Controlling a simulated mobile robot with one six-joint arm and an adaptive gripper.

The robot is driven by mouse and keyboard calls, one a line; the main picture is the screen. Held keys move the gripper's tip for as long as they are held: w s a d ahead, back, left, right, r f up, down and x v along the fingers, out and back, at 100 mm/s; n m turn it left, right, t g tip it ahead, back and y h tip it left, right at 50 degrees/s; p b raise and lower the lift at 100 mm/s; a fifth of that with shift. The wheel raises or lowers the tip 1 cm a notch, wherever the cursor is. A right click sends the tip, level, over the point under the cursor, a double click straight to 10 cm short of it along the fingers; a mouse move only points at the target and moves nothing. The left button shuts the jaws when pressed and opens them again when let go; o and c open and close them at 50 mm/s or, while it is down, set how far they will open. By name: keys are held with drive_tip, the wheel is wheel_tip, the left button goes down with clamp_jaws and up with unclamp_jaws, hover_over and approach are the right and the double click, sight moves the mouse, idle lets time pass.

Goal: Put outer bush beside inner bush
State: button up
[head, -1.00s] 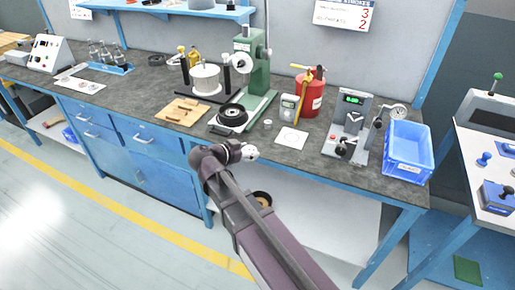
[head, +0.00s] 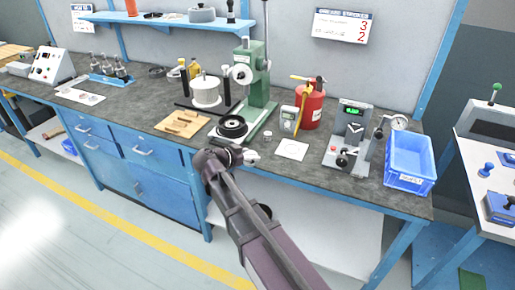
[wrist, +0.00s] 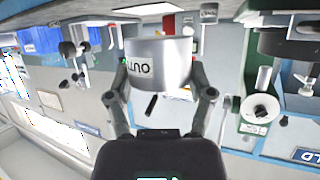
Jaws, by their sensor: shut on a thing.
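My gripper (head: 240,154) is at the front edge of the bench, in front of the green press. In the wrist view my gripper (wrist: 160,88) is shut on the outer bush (wrist: 158,62), a plain grey metal cylinder with partly visible dark lettering on its side. The bush is held between the two fingers, clear of any surface. In the head view it is too small to make out clearly. A small pale round piece (head: 267,134) stands on the bench right of the press base; I cannot tell whether it is the inner bush.
A white card (head: 292,150) lies on the bench. A wooden board (head: 183,123) lies left.

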drive_tip(key=w, duration=0.3)
drive_tip(key=w+d, duration=0.1)
drive_tip(key=w, duration=0.3)
drive_tip(key=w+d+f+b, duration=0.1)
drive_tip(key=w, duration=0.2)
drive_tip(key=shift+w+d, duration=0.1)
drive_tip(key=shift+w, duration=0.2)
drive_tip(key=shift+f, duration=0.1)
drive_tip(key=shift+f+b, duration=1.7)
drive_tip(key=shift+f, duration=0.15)
drive_tip(key=o, duration=1.3)
drive_tip(key=shift+r, duration=0.25)
